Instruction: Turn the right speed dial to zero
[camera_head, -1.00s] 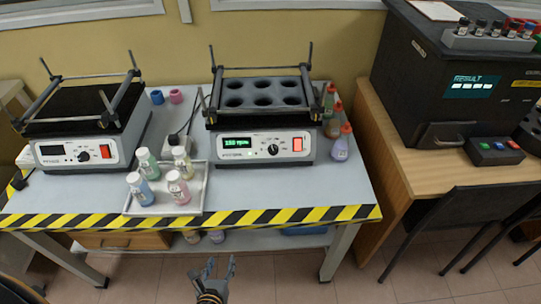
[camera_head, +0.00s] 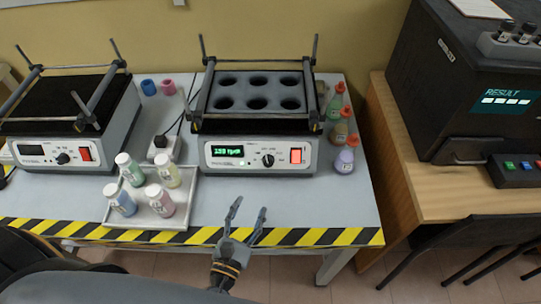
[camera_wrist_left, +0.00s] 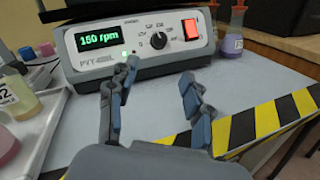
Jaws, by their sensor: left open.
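The right shaker (camera_head: 258,118) stands on the table with a lit green display (camera_head: 227,151) that reads 150 rpm in the left wrist view (camera_wrist_left: 100,38). Its black speed dial (camera_head: 268,160) is on the front panel, between the display and a lit red switch (camera_head: 296,156). The dial also shows in the left wrist view (camera_wrist_left: 158,40). My left gripper (camera_head: 248,212) is open and empty over the table's front edge, in front of the panel and apart from the dial. In the left wrist view its fingers (camera_wrist_left: 150,85) point toward the panel. My right gripper is not in view.
A tray (camera_head: 185,215) with several small bottles sits left of my left gripper. Flasks with red tops (camera_head: 345,160) stand right of the shaker. A second shaker (camera_head: 70,120) with a dark display is at the left. The tabletop before the panel (camera_head: 300,200) is clear.

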